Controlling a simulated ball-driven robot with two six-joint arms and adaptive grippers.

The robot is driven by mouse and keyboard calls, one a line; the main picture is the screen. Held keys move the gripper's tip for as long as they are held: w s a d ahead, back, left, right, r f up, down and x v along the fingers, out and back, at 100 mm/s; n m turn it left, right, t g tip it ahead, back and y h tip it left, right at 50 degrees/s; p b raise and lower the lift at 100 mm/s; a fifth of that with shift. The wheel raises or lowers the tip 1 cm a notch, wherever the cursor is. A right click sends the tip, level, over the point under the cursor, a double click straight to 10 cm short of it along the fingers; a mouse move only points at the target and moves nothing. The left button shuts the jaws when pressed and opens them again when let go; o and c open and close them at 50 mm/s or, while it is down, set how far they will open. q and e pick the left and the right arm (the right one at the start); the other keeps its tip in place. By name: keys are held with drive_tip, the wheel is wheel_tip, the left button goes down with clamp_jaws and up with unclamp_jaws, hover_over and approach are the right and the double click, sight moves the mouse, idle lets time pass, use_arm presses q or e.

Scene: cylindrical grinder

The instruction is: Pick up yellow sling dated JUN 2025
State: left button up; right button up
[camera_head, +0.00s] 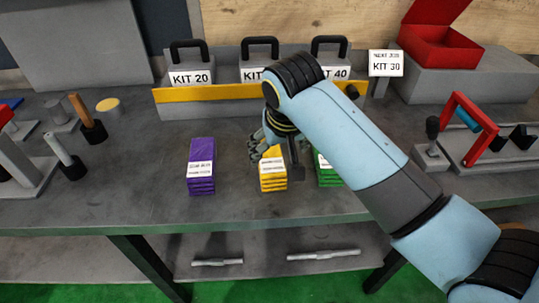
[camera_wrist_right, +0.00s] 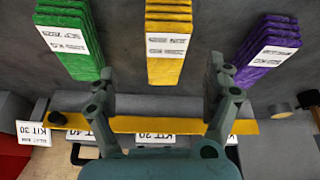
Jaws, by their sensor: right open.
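The yellow sling (camera_head: 272,182) is a folded stack with a white label, on the grey bench between the purple and green stacks. It also shows at the top middle of the wrist view (camera_wrist_right: 168,70), which is upside down. Its label is too small to read surely. My right gripper (camera_head: 275,158) is over the far part of the yellow sling and hides some of it. In the wrist view its two fingers (camera_wrist_right: 162,72) are wide apart with nothing between them, and the yellow sling lies ahead of the gap. My left gripper is not in view.
The purple sling (camera_head: 201,165) lies to the left and the green sling (camera_head: 328,177) to the right, partly behind my arm. Behind stand grey kit blocks (camera_head: 190,66) with a yellow rail (camera_head: 205,93). A red box (camera_head: 440,45) stands back right. The bench's front edge is near.

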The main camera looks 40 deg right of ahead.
sight(270, 154)
drive_tip(key=w, duration=0.1)
drive_tip(key=w+r, duration=0.1)
drive_tip(key=w, duration=0.1)
drive_tip(key=shift+r+m, duration=0.25)
drive_tip(key=shift+m, duration=0.15)
drive_tip(key=x, duration=1)
drive_tip(key=shift+s+d+f, duration=0.1)
drive_tip(key=shift+d+f, duration=0.05)
drive_tip(key=shift+d, duration=0.1)
drive_tip(key=c, duration=1.5)
